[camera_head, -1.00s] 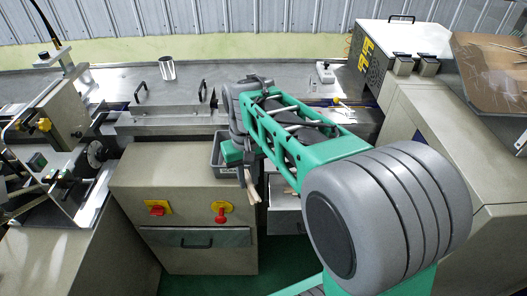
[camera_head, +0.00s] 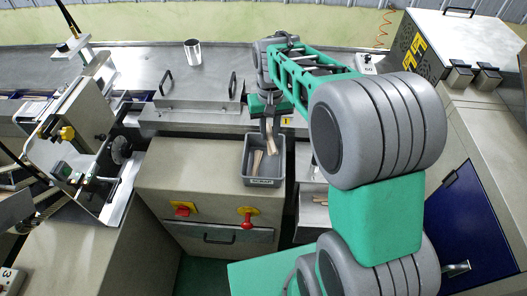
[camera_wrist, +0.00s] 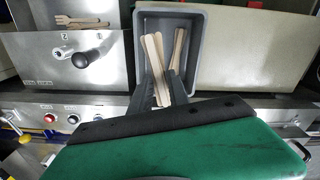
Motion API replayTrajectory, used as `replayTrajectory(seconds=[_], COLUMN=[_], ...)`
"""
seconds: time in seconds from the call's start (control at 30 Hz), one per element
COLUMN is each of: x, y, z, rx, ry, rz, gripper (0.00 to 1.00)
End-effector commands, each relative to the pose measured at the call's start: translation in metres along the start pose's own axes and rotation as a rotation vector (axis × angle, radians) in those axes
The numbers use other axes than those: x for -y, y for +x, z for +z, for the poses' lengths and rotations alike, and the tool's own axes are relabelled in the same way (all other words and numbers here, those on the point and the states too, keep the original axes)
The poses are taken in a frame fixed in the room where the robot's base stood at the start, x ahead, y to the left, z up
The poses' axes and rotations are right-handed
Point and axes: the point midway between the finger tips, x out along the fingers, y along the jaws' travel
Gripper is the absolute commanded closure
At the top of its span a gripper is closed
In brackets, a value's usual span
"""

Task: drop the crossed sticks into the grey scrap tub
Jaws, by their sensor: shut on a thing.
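The grey scrap tub (camera_head: 248,179) sits on the beige cabinet's right side, with a pale label on its front. Some wooden sticks (camera_head: 257,160) lie inside it; they also show in the wrist view (camera_wrist: 179,46). My gripper (camera_head: 268,138) points down over the tub's right part. It is shut on pale wooden sticks (camera_head: 274,151), which hang over the tub. In the wrist view the held sticks (camera_wrist: 154,60) lie close together at a slight angle between my dark fingers (camera_wrist: 159,88). Whether their tips touch anything in the tub I cannot tell.
A red-handled switch (camera_head: 247,222) is on the cabinet front. A metal guide with handles (camera_head: 190,116) stands behind the tub. A metal cup (camera_head: 193,53) stands farther back.

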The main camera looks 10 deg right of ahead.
Motion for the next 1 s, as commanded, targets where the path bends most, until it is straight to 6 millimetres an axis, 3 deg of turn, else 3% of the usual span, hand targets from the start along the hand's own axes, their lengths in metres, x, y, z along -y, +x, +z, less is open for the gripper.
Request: replayTrajectory(seconds=[0.4,0.73,0.77,1.0], x=[-0.001,-0.002,-0.002,-0.002], y=[0.058,0.061,0.061,0.061], z=[0.001,0.001,0.001,0.001], rx=[0.001,0.000,0.000,0.000], ry=[0.003,0.004,0.004,0.004], rz=[0.000,0.000,0.000,0.000], gripper=[1.00,1.00,0.76,0.56])
